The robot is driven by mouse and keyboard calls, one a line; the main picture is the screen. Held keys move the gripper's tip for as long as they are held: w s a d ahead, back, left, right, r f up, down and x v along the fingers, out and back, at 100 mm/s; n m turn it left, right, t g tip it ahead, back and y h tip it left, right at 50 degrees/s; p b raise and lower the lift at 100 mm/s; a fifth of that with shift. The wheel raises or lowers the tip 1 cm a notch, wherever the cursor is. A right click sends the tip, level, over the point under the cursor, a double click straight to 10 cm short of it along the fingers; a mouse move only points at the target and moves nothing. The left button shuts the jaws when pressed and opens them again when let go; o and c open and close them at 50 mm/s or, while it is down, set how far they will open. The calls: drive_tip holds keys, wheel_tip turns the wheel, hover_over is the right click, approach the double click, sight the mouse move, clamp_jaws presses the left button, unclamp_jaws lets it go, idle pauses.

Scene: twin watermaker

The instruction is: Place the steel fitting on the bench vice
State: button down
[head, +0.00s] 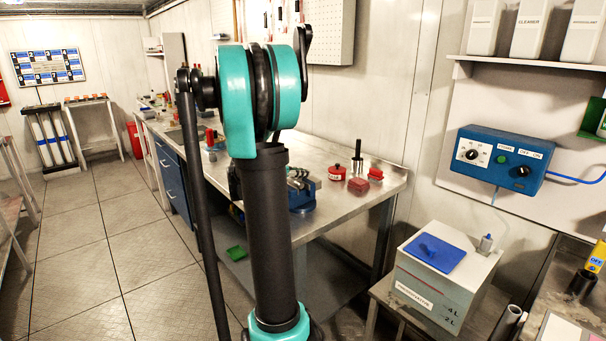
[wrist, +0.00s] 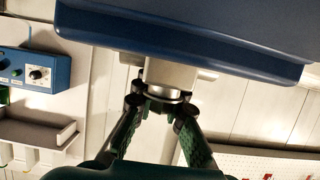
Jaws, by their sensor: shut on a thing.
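In the wrist view my gripper (wrist: 163,106) is shut on the steel fitting (wrist: 166,90), a shiny silver piece between the fingertips. A large blue body with a lipped edge, seemingly the bench vice (wrist: 200,35), fills the top of this view, right by the fitting. I cannot tell whether the fitting touches it. In the head view the blue bench vice (head: 302,197) stands on the steel bench, partly hidden behind my arm. My gripper and the fitting are hidden there.
Red items (head: 358,186) and a black-handled tool (head: 357,158) stand on the bench (head: 335,220) right of the vice. A blue control box (head: 500,160) hangs on the right wall, above a grey tank with a blue lid (head: 436,252). A pegboard is on the wall behind.

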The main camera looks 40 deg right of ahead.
drive_tip(key=c, duration=2.1)
unclamp_jaws()
drive_tip(key=shift+f, duration=0.1)
drive_tip(key=o, duration=0.5)
drive_tip(key=shift+a+r, duration=0.2)
drive_tip(key=shift+a, duration=0.05)
drive_tip(key=v, duration=1.1)
drive_tip(key=shift+s+a+r, duration=0.1)
drive_tip(key=shift+a+r, duration=0.05)
drive_tip(key=shift+a, duration=0.1)
